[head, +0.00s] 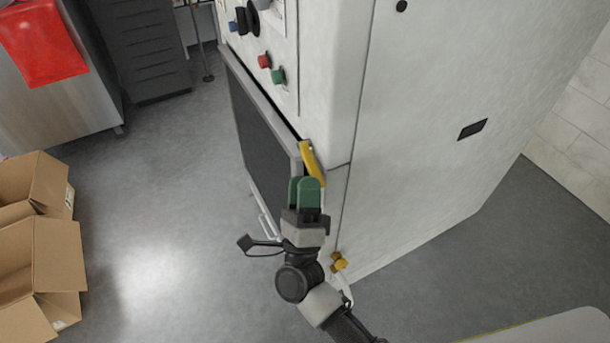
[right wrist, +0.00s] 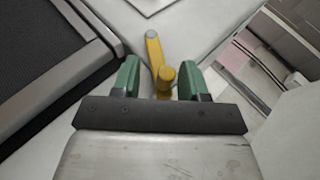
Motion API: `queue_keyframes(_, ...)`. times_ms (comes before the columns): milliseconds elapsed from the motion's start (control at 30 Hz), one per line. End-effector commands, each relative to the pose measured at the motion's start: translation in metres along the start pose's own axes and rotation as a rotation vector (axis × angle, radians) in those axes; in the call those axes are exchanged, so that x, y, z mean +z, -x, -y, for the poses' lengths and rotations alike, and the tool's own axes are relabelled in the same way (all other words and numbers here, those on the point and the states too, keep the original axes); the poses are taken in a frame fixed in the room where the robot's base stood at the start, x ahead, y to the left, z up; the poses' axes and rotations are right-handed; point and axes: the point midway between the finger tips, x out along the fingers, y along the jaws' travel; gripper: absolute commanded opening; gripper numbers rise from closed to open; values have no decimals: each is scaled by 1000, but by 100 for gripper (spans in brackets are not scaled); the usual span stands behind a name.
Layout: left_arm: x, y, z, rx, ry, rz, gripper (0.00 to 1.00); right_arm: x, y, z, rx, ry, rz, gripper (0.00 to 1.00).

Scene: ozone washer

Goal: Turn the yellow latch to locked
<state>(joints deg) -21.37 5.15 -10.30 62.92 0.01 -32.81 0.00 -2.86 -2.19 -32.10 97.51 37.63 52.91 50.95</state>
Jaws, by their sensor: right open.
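The yellow latch (head: 311,163) is on the front corner of the white washer, beside the top of the dark door panel (head: 262,137). My right gripper (head: 306,186), with green fingertips, is right at the latch in the head view and hides its lower end. In the right wrist view, the latch (right wrist: 155,60) lies between the two open green fingers (right wrist: 158,82), with its round knob end towards me. The fingers stand apart from it on both sides. My left gripper is not in the head view.
The white washer (head: 430,110) fills the middle and right, with red and green buttons (head: 271,69) above the door. A yellow fitting (head: 339,262) sits low near its corner. Open cardboard boxes (head: 40,262) stand at left. The grey floor (head: 165,210) between is clear.

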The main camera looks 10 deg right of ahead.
Motion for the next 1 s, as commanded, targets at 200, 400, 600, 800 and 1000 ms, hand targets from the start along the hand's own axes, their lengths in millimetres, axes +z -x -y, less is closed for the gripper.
queue_keyframes(200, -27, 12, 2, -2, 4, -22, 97, -1, 48, -2, 3, 1, 0, 43)
queue_keyframes(400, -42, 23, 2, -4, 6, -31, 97, -1, 77, 0, -1, 0, -1, 43)
queue_keyframes(600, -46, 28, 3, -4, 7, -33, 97, 0, 85, 1, -3, -1, -2, 43)
queue_keyframes(800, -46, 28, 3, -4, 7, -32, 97, 0, 85, 1, -3, -1, -2, 42)
queue_keyframes(1000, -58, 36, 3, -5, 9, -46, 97, -2, 102, 18, 65, 39, -17, 42)
